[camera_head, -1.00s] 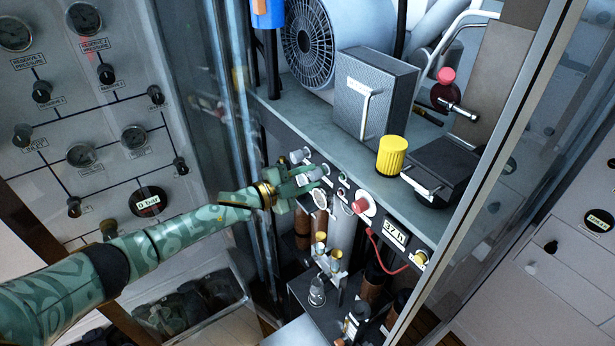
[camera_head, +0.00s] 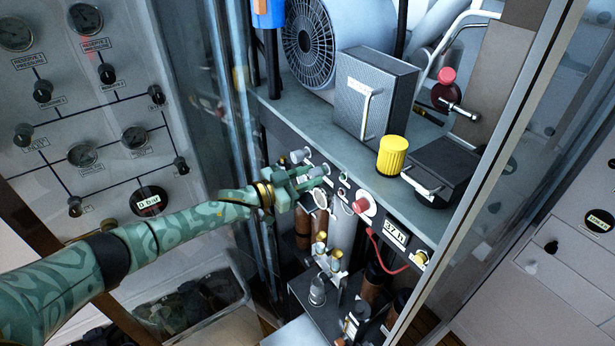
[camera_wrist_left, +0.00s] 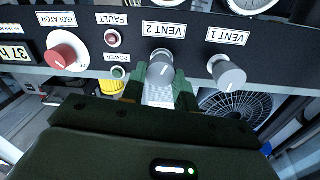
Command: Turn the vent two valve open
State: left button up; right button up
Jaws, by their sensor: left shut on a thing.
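The vent two valve is a grey knob (camera_wrist_left: 160,70) below the VENT 2 label (camera_wrist_left: 164,29) in the left wrist view. A white line on it shows, slightly tilted. My left gripper (camera_wrist_left: 160,88) is shut on this knob, a green finger on either side. In the head view my left gripper (camera_head: 310,181) reaches the front panel from the left, and its fingers partly hide the knob there. The vent one knob (camera_wrist_left: 228,74) sits beside it, apart from the fingers. My right gripper is not in view.
The red isolator knob (camera_wrist_left: 66,50) and the small power and fault lights are on the same panel. A gauge panel (camera_head: 85,120) is at left. Bottles and a red hose are below.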

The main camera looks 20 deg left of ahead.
pick_arm(q)
jog(key=shift+f+n, duration=0.15)
jog(key=shift+n, duration=0.45)
jog(key=o, duration=1)
jog(key=shift+a, duration=0.1)
jog(key=shift+c, duration=0.2)
jog(key=b+v, duration=0.3)
jog(key=v, duration=1.3)
jog(key=shift+s+b, duration=0.15)
jog(key=shift+b, duration=0.15)
jog(key=shift+a, duration=0.1)
